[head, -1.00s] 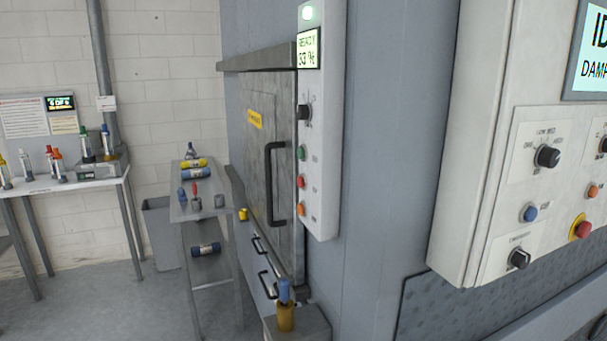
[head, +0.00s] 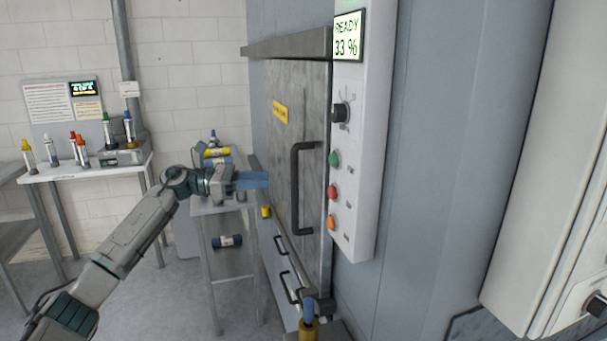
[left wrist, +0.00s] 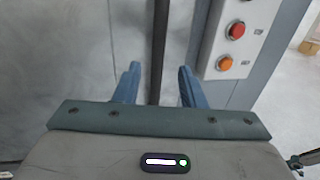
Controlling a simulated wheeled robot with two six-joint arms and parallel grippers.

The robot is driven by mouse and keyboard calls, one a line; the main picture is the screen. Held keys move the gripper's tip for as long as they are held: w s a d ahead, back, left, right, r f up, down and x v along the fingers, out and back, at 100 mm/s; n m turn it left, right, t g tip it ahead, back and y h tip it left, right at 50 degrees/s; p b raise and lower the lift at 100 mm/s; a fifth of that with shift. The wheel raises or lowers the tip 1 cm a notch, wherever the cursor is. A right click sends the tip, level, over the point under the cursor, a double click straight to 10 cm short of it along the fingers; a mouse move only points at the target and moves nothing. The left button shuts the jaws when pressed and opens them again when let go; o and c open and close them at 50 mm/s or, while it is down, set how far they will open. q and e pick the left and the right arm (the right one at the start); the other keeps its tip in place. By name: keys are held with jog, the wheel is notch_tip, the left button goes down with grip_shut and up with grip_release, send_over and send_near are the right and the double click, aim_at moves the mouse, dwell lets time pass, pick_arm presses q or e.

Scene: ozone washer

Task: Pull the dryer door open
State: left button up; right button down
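The dryer door (head: 290,150) is a grey metal panel with a yellow label, and it looks shut. Its black vertical bar handle (head: 296,190) is on the right side of the door. My left gripper (head: 266,180) has blue fingers and points at the door, just left of the handle in the head view. In the left wrist view the handle (left wrist: 158,50) runs between the two spread fingers (left wrist: 158,85). The fingers show gaps on both sides of the handle. My right gripper is not in view.
A control panel (head: 362,130) with a knob and coloured buttons stands right of the handle. Smaller drawer handles (head: 283,262) are below the door. A shelf stand (head: 232,262) with bottles stands left of the dryer. A table (head: 90,170) with bottles is against the wall.

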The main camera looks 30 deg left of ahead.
pick_arm(q)
jog(key=p+x, duration=0.5)
jog(key=x, duration=0.4)
jog(key=shift+w, duration=0.25)
grip_shut()
